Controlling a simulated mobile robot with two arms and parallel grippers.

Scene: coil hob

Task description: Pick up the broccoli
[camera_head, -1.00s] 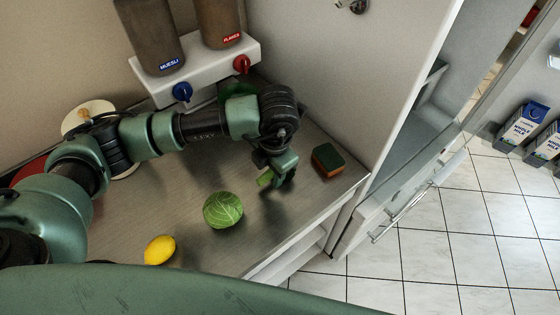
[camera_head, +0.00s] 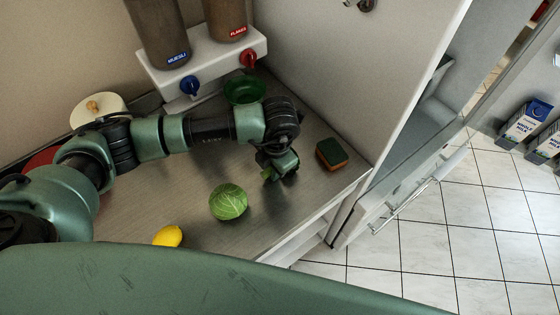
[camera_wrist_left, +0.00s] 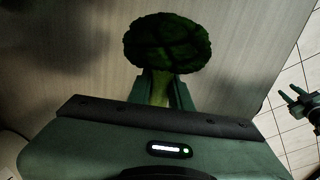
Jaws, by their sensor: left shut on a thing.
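The broccoli (camera_wrist_left: 168,42) has a dark green head and a paler stalk. In the left wrist view its stalk is between the fingers of my left gripper (camera_wrist_left: 167,92), which is shut on it. The head sticks out beyond the fingertips. In the head view my left gripper (camera_head: 278,174) points down over the counter, between the cabbage and the sponge, and the broccoli is mostly hidden there. Whether it touches the counter is not clear. My right gripper (camera_wrist_left: 298,102) shows at the right edge of the left wrist view, over the floor, with its fingers apart.
A cabbage (camera_head: 228,202) and a lemon (camera_head: 168,237) lie on the metal counter (camera_head: 205,235). A sponge (camera_head: 332,153) is near the counter's right edge. A green bowl (camera_head: 245,89) stands under the cereal dispenser (camera_head: 212,62). An open fridge door is at the right.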

